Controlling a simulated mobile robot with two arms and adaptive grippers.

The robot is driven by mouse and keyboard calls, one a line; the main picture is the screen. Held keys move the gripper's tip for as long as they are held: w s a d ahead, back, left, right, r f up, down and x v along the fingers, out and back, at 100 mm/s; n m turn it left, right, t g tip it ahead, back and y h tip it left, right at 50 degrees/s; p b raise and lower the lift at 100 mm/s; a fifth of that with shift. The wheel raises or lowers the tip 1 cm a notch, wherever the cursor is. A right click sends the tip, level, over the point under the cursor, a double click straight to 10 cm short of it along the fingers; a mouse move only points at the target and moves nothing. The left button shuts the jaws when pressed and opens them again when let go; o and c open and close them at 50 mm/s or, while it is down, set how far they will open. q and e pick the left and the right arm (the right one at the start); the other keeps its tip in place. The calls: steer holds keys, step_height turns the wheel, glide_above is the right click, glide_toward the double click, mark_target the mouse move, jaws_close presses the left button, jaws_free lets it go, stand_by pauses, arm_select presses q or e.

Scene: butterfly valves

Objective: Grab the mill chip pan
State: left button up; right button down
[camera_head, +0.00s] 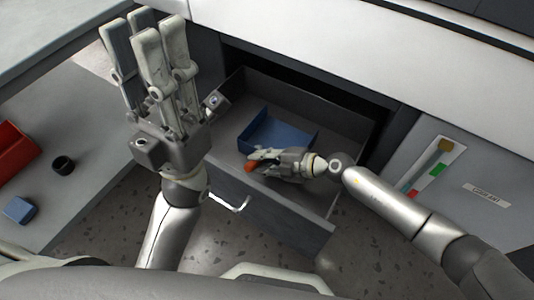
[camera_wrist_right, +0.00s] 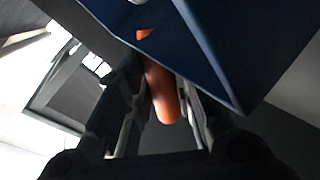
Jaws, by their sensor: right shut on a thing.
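The mill chip pan is a blue open tray (camera_head: 283,133) with an orange handle, inside an open grey drawer (camera_head: 262,207). In the right wrist view the blue pan (camera_wrist_right: 235,45) fills the top, with its orange handle (camera_wrist_right: 162,92) between my fingers. My right gripper (camera_head: 258,163) reaches into the drawer from the right and is shut on the handle; it covers most of the handle in the head view. My left gripper (camera_head: 147,45) is raised at the left, fingers spread upward, open and empty, apart from the pan.
The drawer front has a white handle (camera_head: 230,203). On the left surface are a red bin (camera_head: 15,150), a small black cup (camera_head: 63,165) and a blue block (camera_head: 19,210). A panel with coloured marks (camera_head: 437,168) is at right. Dark speckled floor lies below the drawer.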

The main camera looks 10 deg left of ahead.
steer(key=shift+r, duration=0.25)
